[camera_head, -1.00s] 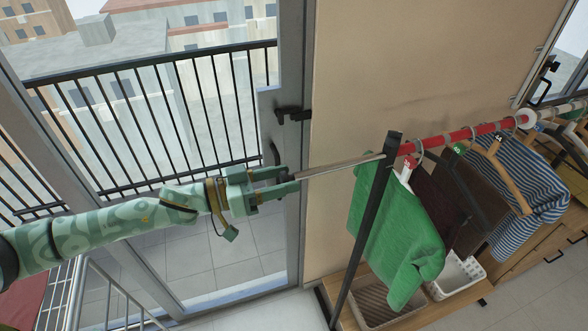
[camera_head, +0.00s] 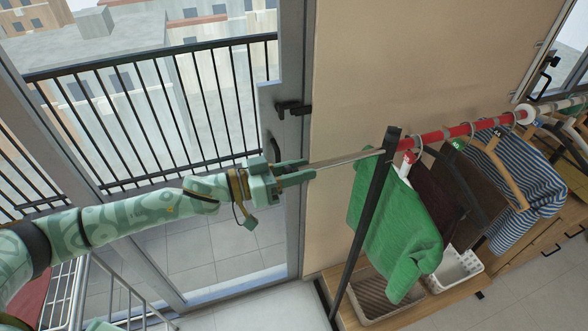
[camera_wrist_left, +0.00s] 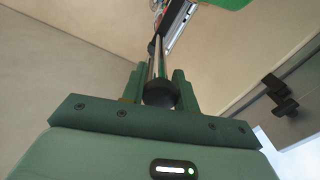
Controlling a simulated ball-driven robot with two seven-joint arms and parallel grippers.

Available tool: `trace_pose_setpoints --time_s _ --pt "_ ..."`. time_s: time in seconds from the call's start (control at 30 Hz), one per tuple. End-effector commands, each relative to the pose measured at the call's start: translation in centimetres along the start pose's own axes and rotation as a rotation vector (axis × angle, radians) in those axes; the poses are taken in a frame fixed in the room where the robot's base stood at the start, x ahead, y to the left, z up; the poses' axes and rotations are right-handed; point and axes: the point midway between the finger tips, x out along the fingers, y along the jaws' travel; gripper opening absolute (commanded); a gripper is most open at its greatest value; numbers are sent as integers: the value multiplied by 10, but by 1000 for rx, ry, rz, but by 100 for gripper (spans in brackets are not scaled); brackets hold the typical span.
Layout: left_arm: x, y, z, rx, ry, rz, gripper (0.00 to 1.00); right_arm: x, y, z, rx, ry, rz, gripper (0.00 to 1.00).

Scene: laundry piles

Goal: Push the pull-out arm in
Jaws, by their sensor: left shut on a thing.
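The pull-out arm (camera_head: 345,159) is a thin metal rod that sticks out to the left from the end of the red clothes rail, past the black upright post. My left gripper (camera_head: 300,175) is at the rod's free end and shut on it. In the left wrist view, the rod (camera_wrist_left: 156,58) runs away from between the two green fingers (camera_wrist_left: 160,90), with its dark round end knob (camera_wrist_left: 160,92) between them. My right gripper is not in view.
A black post (camera_head: 368,225) holds the red rail (camera_head: 455,131). A green sweater (camera_head: 395,230), dark garments and a striped shirt (camera_head: 530,185) hang from it. Baskets (camera_head: 375,302) stand below. A glass door with a black handle (camera_head: 293,108) is behind my left gripper.

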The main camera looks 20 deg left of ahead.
Motion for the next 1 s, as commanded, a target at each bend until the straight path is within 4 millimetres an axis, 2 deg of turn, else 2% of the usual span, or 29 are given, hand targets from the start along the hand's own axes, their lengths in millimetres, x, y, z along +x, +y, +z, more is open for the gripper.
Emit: trace_pose_setpoints --time_s 0.17,0.3,0.5,0.6,0.8,1.0 --pt "34 2 -4 1 3 2 0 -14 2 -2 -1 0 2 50" --pt "69 2 -4 0 4 2 0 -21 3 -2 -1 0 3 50" --pt "116 1 -2 1 4 3 0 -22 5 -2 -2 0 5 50" --pt "133 1 -2 2 3 2 0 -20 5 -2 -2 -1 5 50" --pt "152 0 -2 2 3 1 0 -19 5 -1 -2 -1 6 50" --pt "156 0 -1 1 2 0 0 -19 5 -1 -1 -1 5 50"
